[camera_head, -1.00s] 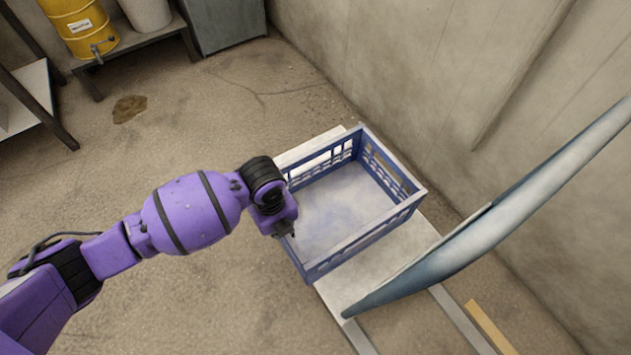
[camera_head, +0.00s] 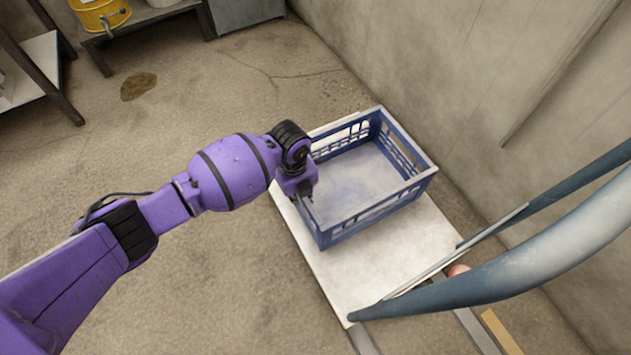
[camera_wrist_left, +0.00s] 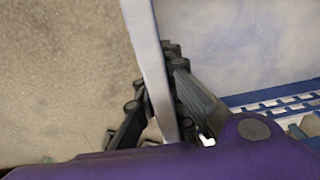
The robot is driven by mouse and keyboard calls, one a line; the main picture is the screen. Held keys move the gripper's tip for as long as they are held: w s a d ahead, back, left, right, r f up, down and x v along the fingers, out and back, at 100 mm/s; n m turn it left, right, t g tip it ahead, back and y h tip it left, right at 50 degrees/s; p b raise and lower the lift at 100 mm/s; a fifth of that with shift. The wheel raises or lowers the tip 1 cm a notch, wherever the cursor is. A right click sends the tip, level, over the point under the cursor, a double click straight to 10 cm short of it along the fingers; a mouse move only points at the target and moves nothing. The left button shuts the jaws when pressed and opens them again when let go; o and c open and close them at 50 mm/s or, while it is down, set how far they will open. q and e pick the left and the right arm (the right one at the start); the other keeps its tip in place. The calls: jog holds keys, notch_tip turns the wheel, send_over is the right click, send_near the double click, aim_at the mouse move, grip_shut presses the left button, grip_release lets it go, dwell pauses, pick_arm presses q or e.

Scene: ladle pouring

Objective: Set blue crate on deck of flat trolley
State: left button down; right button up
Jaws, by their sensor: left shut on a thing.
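The blue crate (camera_head: 352,226) is empty and upright, with slotted walls and a pale floor. It is over the white deck (camera_head: 330,283) of the flat trolley, towards its far part. Whether its bottom touches the deck cannot be told. My left gripper (camera_head: 306,198) is shut on the crate's near-left wall. In the left wrist view my fingers (camera_wrist_left: 160,112) straddle the crate's rim (camera_wrist_left: 150,50), one on each side. The trolley's blue-grey handle (camera_head: 480,283) rises at the right. My right gripper is not in view.
A concrete wall (camera_head: 460,90) runs along the right, close to the crate. A bench (camera_head: 150,20) with a yellow container (camera_head: 98,14) stands at the back left, and a shelf (camera_head: 35,70) at the far left. The floor at left is clear except for a brown stain (camera_head: 138,86).

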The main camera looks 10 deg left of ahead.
pick_arm(q)
jog(key=shift+f, duration=0.7)
jog(key=shift+r, duration=0.1)
jog(key=c, duration=2.3)
grip_release()
jog(key=shift+s+f, duration=0.1)
jog(key=shift+f, duration=0.2)
jog(key=o, duration=0.5)
jog(key=shift+c, duration=0.2)
notch_tip(320, 180, up, 12)
jog(key=p, duration=0.4)
jog(key=shift+a+r, duration=0.15)
jog(key=shift+r, duration=0.05)
